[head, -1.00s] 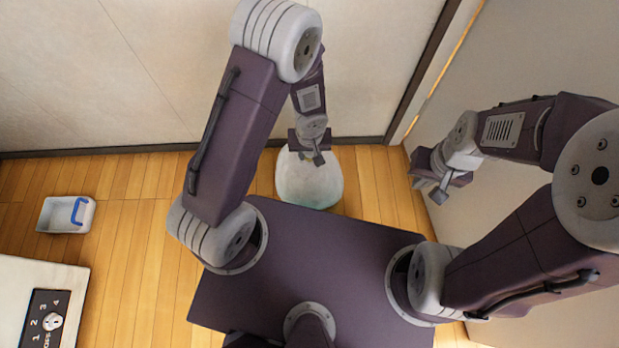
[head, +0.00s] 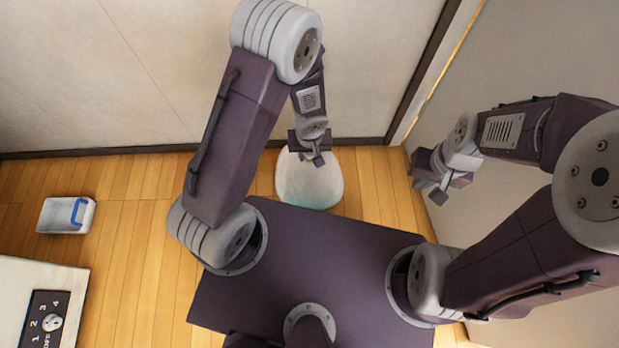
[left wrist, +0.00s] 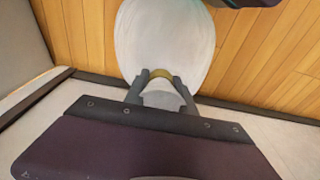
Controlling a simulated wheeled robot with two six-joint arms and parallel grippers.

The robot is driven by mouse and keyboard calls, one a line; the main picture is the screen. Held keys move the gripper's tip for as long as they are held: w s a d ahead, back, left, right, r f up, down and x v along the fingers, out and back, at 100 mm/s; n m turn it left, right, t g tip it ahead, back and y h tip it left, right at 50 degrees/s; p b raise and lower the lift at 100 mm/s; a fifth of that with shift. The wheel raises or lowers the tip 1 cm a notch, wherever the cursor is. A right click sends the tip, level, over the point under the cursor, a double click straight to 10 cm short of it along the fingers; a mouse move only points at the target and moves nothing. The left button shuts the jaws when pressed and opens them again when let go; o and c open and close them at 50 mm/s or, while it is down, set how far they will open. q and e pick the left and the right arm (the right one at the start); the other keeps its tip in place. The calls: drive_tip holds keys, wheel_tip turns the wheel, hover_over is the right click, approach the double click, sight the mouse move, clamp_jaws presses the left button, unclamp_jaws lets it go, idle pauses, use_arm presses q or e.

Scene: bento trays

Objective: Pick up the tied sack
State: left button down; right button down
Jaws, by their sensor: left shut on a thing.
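The tied sack (head: 309,184) is a rounded whitish bag with a pale teal tint, near the wall beyond my base in the head view. In the left wrist view the sack (left wrist: 165,40) fills the top middle, with a yellowish tie (left wrist: 162,76) at its neck. My left gripper (head: 317,160) is over the top of the sack. In the left wrist view its two fingers (left wrist: 161,88) stand on either side of the neck, shut on it. My right gripper (head: 440,190) is empty and held off to the right; its fingertips look apart.
A white tub with a blue handle (head: 66,215) lies on the wooden floor at left. A white appliance with a numbered dial (head: 47,322) stands at the lower left. A wall runs close behind the sack, and a pale panel (head: 520,60) stands at the right.

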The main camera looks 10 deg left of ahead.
use_arm(q)
wheel_tip(320, 180, up, 5)
drive_tip(key=p, duration=0.4)
drive_tip(key=shift+d+f, duration=0.15)
drive_tip(key=shift+f, duration=0.05)
drive_tip(key=w+d+r+p, duration=0.1)
drive_tip(key=d+r+p, duration=0.5)
drive_tip(key=d, duration=0.5)
drive_tip(key=shift+w+d+r+p, duration=0.2)
drive_tip(key=shift+w+p, duration=0.1)
drive_tip(key=shift+p, duration=0.4)
